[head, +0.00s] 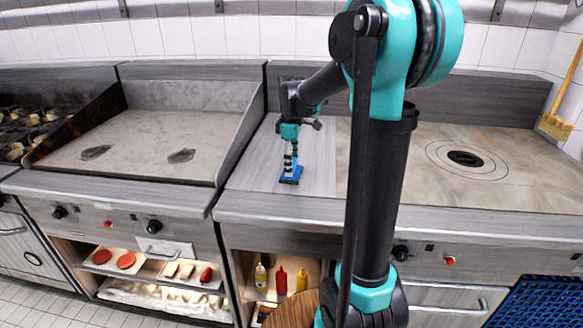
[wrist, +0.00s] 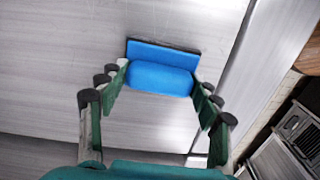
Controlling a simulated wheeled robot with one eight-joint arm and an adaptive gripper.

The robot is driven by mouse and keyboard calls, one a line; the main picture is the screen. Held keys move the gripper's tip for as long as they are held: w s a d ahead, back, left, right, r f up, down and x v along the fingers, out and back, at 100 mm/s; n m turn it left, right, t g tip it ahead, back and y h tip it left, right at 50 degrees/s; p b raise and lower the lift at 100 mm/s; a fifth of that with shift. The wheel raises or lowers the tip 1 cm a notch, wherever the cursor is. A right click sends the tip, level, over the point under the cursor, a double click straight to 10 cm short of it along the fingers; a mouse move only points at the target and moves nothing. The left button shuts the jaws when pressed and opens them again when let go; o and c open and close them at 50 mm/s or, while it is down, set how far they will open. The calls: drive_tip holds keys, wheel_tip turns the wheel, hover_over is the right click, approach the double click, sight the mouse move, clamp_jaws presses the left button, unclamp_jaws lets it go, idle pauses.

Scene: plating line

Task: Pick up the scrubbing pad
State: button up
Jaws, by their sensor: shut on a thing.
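The scrubbing pad is blue with a dark underside edge. In the wrist view the pad (wrist: 160,77) lies between my two fingertips, with a flat blue part behind a rounded blue grip. In the head view the pad (head: 291,174) is small, at the grey steel counter (head: 252,170) between the griddle and the round-burner top. My gripper (head: 289,163) reaches down onto it from above. In the wrist view my gripper (wrist: 161,80) is shut on the pad's rounded grip, one finger at each end. I cannot tell whether the pad still touches the counter.
A griddle (head: 150,135) with raised side walls stands to the left. A flat top with a round burner (head: 465,158) lies to the right. Below the counter are red and yellow bottles (head: 281,279). A broom (head: 556,122) leans at the right wall.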

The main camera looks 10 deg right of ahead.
wheel_tip(320, 180, up, 20)
idle(0.5)
drive_tip(key=o, duration=0.6)
drive_tip(key=c, duration=0.4)
drive_tip(key=shift+a, duration=0.1)
